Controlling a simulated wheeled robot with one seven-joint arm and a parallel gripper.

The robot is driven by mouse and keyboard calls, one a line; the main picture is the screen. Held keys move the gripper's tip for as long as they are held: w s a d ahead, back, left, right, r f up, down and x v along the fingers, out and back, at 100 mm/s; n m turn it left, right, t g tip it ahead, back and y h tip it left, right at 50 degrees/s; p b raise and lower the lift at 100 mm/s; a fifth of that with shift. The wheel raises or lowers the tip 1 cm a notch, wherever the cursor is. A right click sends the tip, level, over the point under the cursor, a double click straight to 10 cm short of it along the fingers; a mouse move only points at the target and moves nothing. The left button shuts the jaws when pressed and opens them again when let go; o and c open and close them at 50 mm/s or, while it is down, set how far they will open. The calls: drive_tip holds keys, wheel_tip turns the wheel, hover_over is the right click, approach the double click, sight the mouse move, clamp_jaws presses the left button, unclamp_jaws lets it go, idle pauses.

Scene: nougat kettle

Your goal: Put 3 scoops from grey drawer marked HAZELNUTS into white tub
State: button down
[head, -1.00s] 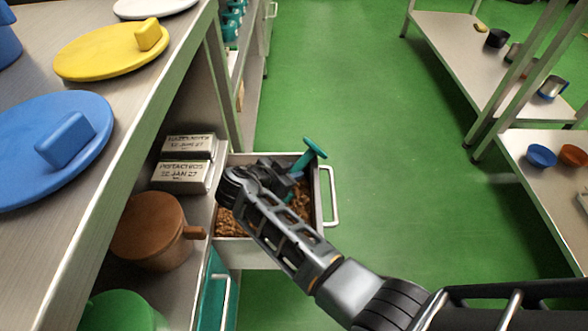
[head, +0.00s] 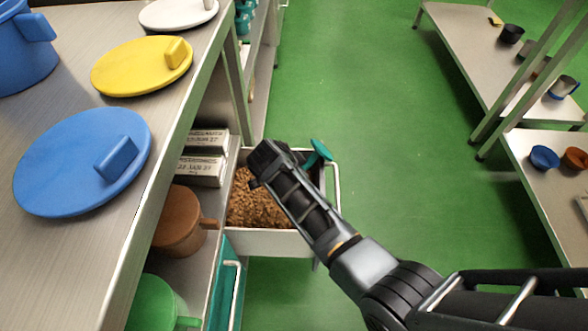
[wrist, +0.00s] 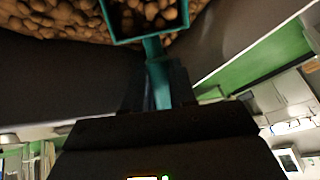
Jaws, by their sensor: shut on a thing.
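The open grey drawer (head: 268,242) holds a heap of brown nuts (head: 255,205); its marking is not visible. My gripper (wrist: 158,85) is shut on the handle of a teal scoop (wrist: 154,48). In the wrist view the scoop has several brown nuts in it, with more nuts around and behind it. I cannot make out a white tub.
Label boxes (head: 200,168) and a brown pot (head: 178,222) stand on the shelf left of the drawer. Blue (head: 85,160) and yellow (head: 140,66) lids lie on the counter above. A green pot (head: 155,305) is lower left. Green floor (head: 370,120) is clear to the right.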

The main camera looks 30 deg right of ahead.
sight(313, 142)
drive_tip(key=shift+d+r+y+p, duration=0.3)
drive_tip(key=shift+d+r+p, duration=0.2)
drive_tip(key=shift+r+p, duration=0.15)
drive_tip(key=shift+y, duration=0.5)
drive_tip(key=r+p, duration=0.1)
drive_tip(key=d+r+p, duration=0.1)
drive_tip(key=r+p, duration=0.1)
drive_tip(key=d+r+p, duration=0.1)
drive_tip(key=r+p, duration=0.1)
drive_tip(key=shift+r, duration=0.1)
drive_tip(key=shift+y, duration=0.3)
drive_tip(key=r+p, duration=0.2)
drive_tip(key=d+r+p, duration=0.1)
drive_tip(key=r+p, duration=0.2)
drive_tip(key=shift+w+r, duration=0.1)
drive_tip(key=shift+r, duration=0.15)
